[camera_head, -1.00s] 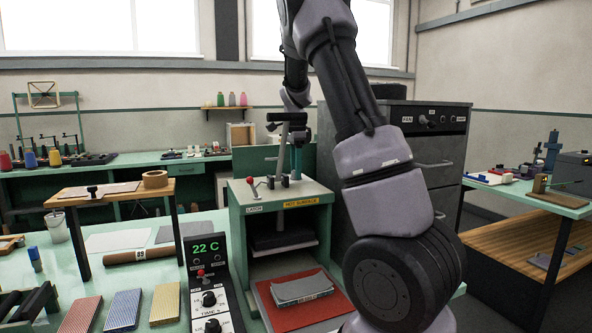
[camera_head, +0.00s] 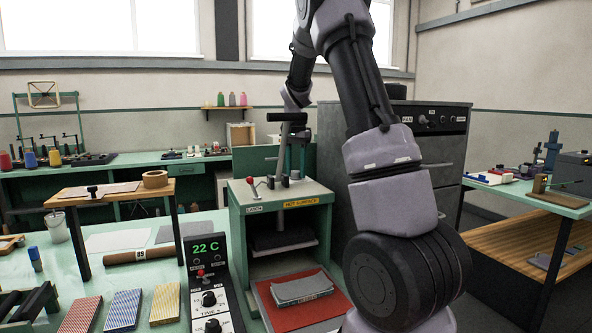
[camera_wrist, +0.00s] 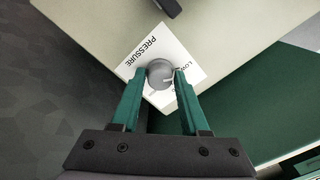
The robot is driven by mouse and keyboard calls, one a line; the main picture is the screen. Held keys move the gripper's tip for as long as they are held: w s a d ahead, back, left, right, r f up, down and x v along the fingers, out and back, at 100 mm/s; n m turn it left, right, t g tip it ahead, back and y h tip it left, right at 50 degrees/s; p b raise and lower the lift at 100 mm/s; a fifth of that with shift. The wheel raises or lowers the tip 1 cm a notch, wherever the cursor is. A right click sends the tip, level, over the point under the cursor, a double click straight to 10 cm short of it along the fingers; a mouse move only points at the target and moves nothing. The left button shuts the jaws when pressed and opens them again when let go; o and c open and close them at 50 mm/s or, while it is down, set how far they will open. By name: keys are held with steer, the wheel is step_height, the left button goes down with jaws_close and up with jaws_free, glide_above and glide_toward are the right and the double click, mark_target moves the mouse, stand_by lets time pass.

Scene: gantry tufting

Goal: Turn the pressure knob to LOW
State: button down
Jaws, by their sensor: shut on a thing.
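The pressure knob (camera_wrist: 159,73) is a round grey knob on a white plate (camera_wrist: 147,51) printed PRESSURE, in the wrist view. A partly covered word starting "LO" is on the plate at the knob's right. My gripper (camera_wrist: 160,75) has its two green fingers on either side of the knob, shut on it. The right finger covers part of the plate's print. I cannot tell for sure where the knob's mark points.
The press has a tall lever with a black bar (camera_head: 287,117) close to my wrist, and a red-knobbed latch (camera_head: 251,182). A HOT SURFACE label (camera_head: 301,204) is on its front edge. A control box (camera_head: 207,249) reading 22 C stands at its left.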

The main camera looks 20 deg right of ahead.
steer(key=shift+n, duration=0.4)
steer(key=shift+c, duration=2.1)
jaws_free()
step_height(320, 180, up, 11)
